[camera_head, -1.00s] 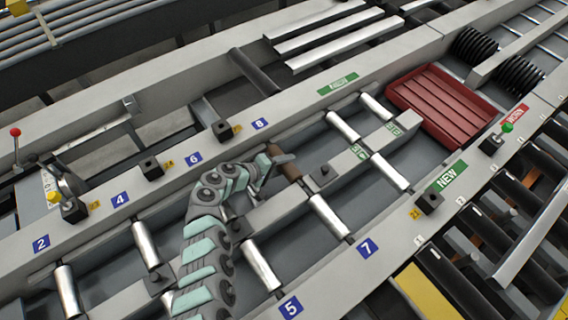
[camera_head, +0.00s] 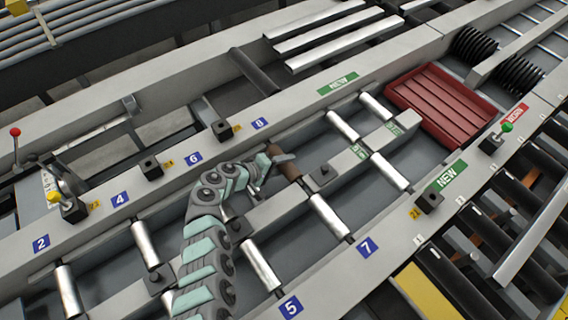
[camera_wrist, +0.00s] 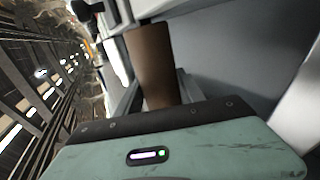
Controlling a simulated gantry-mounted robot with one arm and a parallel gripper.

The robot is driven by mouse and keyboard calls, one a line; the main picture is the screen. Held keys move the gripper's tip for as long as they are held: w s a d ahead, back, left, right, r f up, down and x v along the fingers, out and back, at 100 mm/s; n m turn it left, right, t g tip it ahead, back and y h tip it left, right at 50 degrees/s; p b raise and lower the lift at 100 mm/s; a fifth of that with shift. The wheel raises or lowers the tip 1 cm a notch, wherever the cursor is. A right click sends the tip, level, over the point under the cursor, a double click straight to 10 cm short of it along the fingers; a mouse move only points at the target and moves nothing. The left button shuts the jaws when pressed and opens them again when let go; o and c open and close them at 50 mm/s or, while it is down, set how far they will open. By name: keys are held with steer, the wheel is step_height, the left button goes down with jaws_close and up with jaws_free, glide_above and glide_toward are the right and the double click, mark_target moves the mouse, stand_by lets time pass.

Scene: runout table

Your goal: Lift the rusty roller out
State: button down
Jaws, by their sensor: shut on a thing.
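The rusty roller (camera_head: 288,168) is a short brown cylinder in the bay beyond the central beam, near the 8 label. My gripper (camera_head: 273,166) is shut on it at its upper left part. In the wrist view the brown roller (camera_wrist: 152,65) stands out beyond the green gripper body (camera_wrist: 170,145). The fingertips and their contact with the roller are hidden in the wrist view. I cannot tell how far the roller is clear of its seats.
Bright steel rollers (camera_head: 330,217) sit in neighbouring bays along the central beam (camera_head: 285,205). A red tray (camera_head: 440,105) lies at upper right, with no roller visible in it. Side rails carry number labels, and small black blocks (camera_head: 222,130) stand on them.

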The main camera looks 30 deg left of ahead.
step_height(320, 180, up, 29)
steer(key=p, duration=1.1)
stand_by(0.4)
steer(key=shift+d, duration=0.1)
